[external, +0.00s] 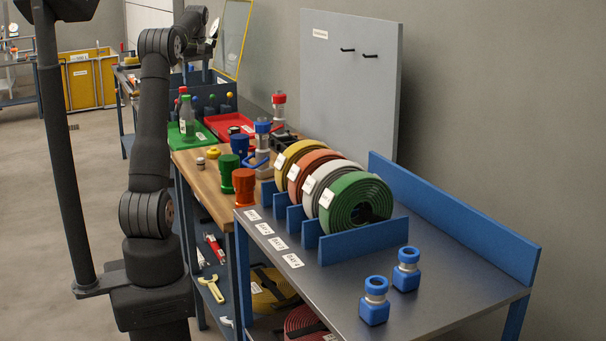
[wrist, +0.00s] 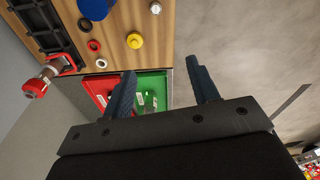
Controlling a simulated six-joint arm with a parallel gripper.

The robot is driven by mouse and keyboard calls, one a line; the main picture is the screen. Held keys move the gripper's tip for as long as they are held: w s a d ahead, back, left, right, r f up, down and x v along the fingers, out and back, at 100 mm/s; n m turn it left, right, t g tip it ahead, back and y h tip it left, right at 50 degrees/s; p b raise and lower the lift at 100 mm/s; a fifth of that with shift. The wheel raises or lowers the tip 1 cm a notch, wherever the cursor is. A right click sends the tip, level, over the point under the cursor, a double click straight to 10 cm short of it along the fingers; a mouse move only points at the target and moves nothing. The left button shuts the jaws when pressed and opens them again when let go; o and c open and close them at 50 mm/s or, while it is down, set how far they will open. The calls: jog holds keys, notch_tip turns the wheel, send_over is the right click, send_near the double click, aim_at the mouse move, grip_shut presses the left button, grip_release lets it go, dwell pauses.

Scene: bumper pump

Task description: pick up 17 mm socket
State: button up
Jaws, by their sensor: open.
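No part in view can be clearly read as the 17 mm socket. Small candidates lie on the wooden bench top (wrist: 165,30) in the wrist view: a pale capped piece (wrist: 155,8), a white ring (wrist: 101,63) and a dark red ring (wrist: 93,47). A small pale-and-brown cylinder (external: 200,163) shows on the bench in the external view. My gripper (wrist: 161,65) is open, with nothing visible between its dark fingers. It is above the end of the bench where the trays are. In the external view its fingers cannot be made out.
A green tray (wrist: 160,78) with bottles and a red tray (wrist: 92,82) adjoin the bench. A yellow knob-like piece (wrist: 135,40) stands near the rings. Orange (external: 243,187) and green fittings crowd the bench. Coiled hoses (external: 357,203) stand in blue dividers. Floor lies right in the wrist view.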

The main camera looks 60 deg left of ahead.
send_over(201, 159)
jog(key=f, duration=2.5)
jog(key=shift+s+f, duration=0.2)
jog(key=shift+w+a+f, duration=0.1)
jog(key=shift+f, duration=1.45)
jog(key=shift+a+f, duration=0.1)
jog(key=shift+f, duration=1.4)
jog(key=c, duration=1.1)
jog(key=shift+c, duration=0.2)
